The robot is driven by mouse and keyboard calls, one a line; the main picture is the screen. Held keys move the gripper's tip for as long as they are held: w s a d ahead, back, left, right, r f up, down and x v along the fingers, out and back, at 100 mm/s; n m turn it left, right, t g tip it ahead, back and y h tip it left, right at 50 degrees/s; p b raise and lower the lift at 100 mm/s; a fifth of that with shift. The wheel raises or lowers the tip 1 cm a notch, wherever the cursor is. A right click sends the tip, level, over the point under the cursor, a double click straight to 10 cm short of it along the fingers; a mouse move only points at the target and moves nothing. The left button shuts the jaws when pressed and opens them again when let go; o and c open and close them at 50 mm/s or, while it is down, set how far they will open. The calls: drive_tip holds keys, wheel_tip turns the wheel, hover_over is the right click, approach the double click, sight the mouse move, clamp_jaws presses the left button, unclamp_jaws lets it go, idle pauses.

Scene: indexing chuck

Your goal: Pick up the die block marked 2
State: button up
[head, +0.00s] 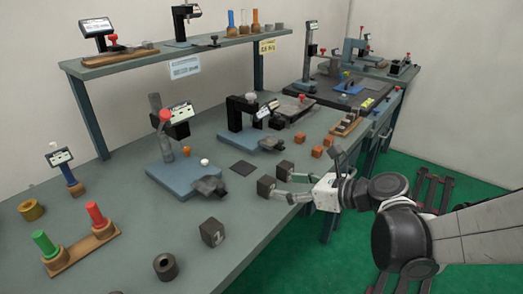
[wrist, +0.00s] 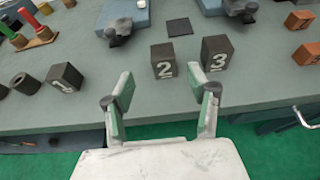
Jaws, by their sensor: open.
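The die block marked 2 (wrist: 164,61) is a dark cube with a white numeral, standing near the table's front edge in the wrist view. It also shows in the head view (head: 265,187), where its numeral cannot be read. My gripper (wrist: 160,88) is open and empty, its green-padded fingers pointing toward the block and spread wider than it. The block stands just beyond the fingertips, apart from them. In the head view my gripper (head: 287,188) reaches in over the table edge from the right. The block marked 3 (wrist: 217,53) stands just right of block 2.
The block marked 1 (wrist: 65,77) stands to the left, with a dark ring (head: 166,266) beyond it. A flat dark square (head: 243,169) lies behind block 2. A blue-based fixture (head: 170,180) stands farther back. Orange blocks (head: 317,151) are to the right.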

sight(271, 182)
drive_tip(key=shift+b+x, duration=0.8)
drive_tip(key=shift+x, duration=3.5)
drive_tip(key=shift+w+d+r, duration=0.1)
drive_tip(key=shift+w+r, duration=0.05)
drive_tip(key=shift+c, duration=0.5)
clamp_jaws()
